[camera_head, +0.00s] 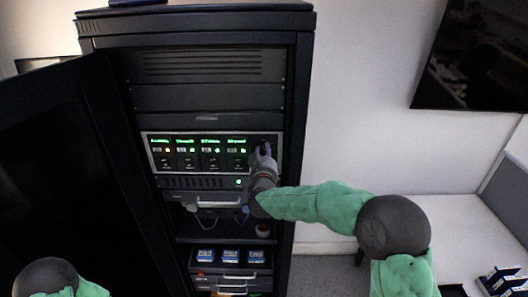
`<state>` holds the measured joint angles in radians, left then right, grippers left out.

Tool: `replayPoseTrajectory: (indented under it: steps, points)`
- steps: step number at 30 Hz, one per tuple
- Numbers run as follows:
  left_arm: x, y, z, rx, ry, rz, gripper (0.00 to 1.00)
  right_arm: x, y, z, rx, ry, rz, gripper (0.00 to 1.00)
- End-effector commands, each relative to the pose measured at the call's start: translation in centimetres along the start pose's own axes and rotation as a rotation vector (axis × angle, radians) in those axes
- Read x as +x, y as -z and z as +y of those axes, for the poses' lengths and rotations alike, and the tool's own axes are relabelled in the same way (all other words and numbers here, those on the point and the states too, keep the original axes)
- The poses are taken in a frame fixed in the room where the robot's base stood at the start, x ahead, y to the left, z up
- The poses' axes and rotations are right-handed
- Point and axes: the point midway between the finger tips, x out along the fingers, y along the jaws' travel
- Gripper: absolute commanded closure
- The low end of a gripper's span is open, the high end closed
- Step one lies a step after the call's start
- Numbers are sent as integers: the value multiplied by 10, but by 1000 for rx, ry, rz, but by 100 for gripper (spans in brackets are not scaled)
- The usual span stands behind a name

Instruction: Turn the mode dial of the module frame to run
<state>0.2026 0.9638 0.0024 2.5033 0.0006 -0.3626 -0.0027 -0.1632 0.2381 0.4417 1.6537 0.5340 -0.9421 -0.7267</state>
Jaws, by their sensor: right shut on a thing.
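The module frame (146,152) is a light-edged panel in the black rack, with several dark modules in a row showing green displays and small lights. My right gripper (261,150) is at the right end of this panel, shut on the mode dial there. The gripper's fingers and wrist cover the dial, so its pointer and setting cannot be read. My left gripper is out of view; only part of my left arm shows at the bottom left.
The rack's black door (60,170) stands open on the left. Below the panel are a grey unit with a handle and cable, a shelf with several blue-and-white boxes (231,256), and drawers. A white bench (470,235) and a dark wall screen (480,55) are at right.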

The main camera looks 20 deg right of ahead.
Motion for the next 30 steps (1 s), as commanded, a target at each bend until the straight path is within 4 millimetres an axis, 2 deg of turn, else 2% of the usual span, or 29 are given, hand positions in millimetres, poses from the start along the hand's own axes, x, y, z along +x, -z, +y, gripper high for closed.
replayPoseTrajectory:
  steps: [1, 11, 12, 14, 15, 25, 30]
  points:
    - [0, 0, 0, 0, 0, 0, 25, -1, -5, -1, -6, 3, -9, 100]
    - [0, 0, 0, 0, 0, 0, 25, -1, -6, -1, -8, 3, -11, 100]
    - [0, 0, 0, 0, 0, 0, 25, -1, -6, -1, -8, 3, -11, 68]
    - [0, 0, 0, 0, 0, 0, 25, -1, -6, -1, -8, 3, -11, 52]
    - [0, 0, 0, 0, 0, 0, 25, -1, -6, -1, -7, 3, -11, 48]
    - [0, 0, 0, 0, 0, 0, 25, -2, -2, 0, -5, 1, -4, 48]
    - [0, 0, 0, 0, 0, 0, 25, -17, -2, -1, -5, 3, -5, 48]
